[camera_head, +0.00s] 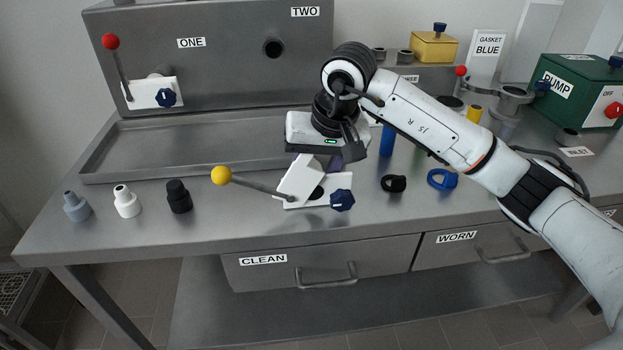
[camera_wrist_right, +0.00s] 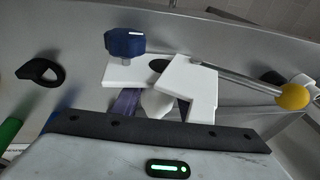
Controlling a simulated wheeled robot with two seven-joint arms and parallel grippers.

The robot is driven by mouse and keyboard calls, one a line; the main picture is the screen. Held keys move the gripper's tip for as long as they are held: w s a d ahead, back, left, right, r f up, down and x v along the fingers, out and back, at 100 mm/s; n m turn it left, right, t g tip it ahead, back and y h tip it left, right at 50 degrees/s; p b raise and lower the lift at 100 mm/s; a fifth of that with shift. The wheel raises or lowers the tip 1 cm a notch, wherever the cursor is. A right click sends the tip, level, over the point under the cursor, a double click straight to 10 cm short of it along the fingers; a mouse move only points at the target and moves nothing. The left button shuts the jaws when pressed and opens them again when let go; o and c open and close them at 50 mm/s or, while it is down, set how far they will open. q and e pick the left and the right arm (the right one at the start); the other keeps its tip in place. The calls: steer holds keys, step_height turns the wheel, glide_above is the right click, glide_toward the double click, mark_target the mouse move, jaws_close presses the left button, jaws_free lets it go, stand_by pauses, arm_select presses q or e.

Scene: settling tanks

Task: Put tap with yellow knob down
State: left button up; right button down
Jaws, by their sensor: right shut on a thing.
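The tap with the yellow knob has a white angular body (camera_head: 300,180), a blue star-shaped handle (camera_head: 342,200) and a grey lever ending in a yellow ball (camera_head: 221,175). My right gripper (camera_head: 336,163) reaches down onto it from above and is shut on its body. In the right wrist view the tap (camera_wrist_right: 190,84) lies just past the gripper (camera_wrist_right: 155,105), with the yellow ball to the right. The tap is low over the bench front; I cannot tell whether it touches the top. My left gripper is out of view.
Grey, white and black fittings (camera_head: 126,201) stand on the bench at left. A black ring (camera_head: 393,183) and a blue ring (camera_head: 442,179) lie to the right. Behind is a shallow tray (camera_head: 190,150) and a tank panel bearing a red-knobbed tap (camera_head: 152,93). Bare bench shows near the front edge.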

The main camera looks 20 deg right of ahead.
steer(key=c, duration=1.1)
jaws_free()
steer(key=shift+f, duration=0.15)
steer(key=shift+s+d+f, duration=0.1)
steer(key=shift+r+p, duration=0.3)
steer(key=shift+r, duration=0.05)
steer(key=v, duration=1.2)
steer(key=shift+r+p, duration=0.35)
steer(key=shift+r, duration=0.05)
